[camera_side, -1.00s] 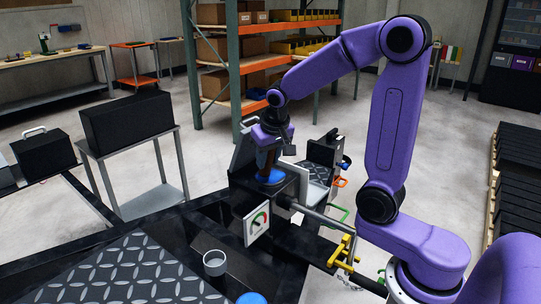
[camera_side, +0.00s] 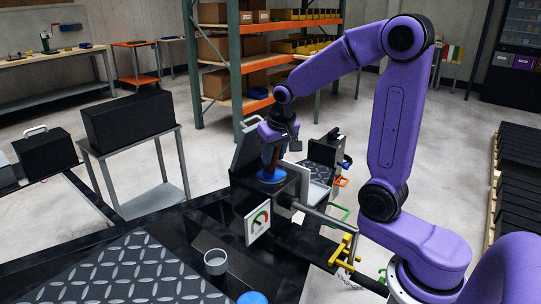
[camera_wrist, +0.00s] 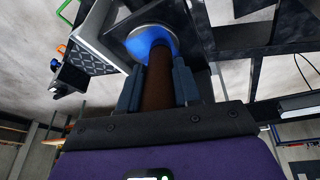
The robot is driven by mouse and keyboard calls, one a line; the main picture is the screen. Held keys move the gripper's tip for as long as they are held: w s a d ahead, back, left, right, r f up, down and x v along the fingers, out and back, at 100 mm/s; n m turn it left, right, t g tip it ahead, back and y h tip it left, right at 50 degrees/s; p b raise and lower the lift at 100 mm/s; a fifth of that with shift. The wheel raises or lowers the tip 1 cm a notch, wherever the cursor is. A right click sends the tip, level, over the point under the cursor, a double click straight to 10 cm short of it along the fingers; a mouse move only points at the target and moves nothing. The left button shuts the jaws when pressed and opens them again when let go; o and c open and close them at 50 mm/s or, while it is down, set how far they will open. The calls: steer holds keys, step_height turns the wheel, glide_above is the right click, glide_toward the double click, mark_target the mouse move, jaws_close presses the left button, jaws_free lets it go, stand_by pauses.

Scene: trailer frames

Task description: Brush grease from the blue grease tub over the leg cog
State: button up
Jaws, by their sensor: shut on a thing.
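My gripper (camera_side: 275,140) is shut on an upright brown brush handle (camera_side: 270,157), above the black equipment at the picture's middle. The handle also shows between the two fingers in the wrist view (camera_wrist: 157,78). Its lower end meets a round blue thing (camera_side: 272,175), which looks like the blue grease tub; the blue also shows in the wrist view (camera_wrist: 150,38). The bristles are hidden, and I cannot tell how deep they sit. I cannot make out a leg cog for sure.
A gauge panel (camera_side: 257,222) stands just in front of the blue thing. A grey cup (camera_side: 215,263) and another blue round top (camera_side: 252,298) are nearer the camera, beside a diamond-plate surface (camera_side: 115,270). Yellow (camera_side: 344,252) and green handles stick out at the right.

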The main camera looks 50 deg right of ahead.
steer(key=shift+s+d+f, duration=0.15)
steer(key=shift+s+d, duration=0.05)
steer(key=shift+d, duration=0.25)
steer(key=shift+d, duration=1.1)
steer(key=shift+d, duration=0.15)
steer(key=shift+d, duration=1.1)
step_height(320, 180, up, 7)
steer(key=shift+w, duration=0.2)
steer(key=shift+a, duration=0.1)
stand_by(0.5)
steer(key=shift+w+a+x, duration=0.1)
steer(key=shift+a+x, duration=0.05)
steer(key=shift+x, duration=0.8)
steer(key=shift+w+a+x, duration=0.15)
steer(key=shift+x, duration=0.75)
steer(key=shift+w+a+x, duration=0.1)
steer(key=shift+a+x, duration=0.1)
steer(key=shift+x, duration=0.75)
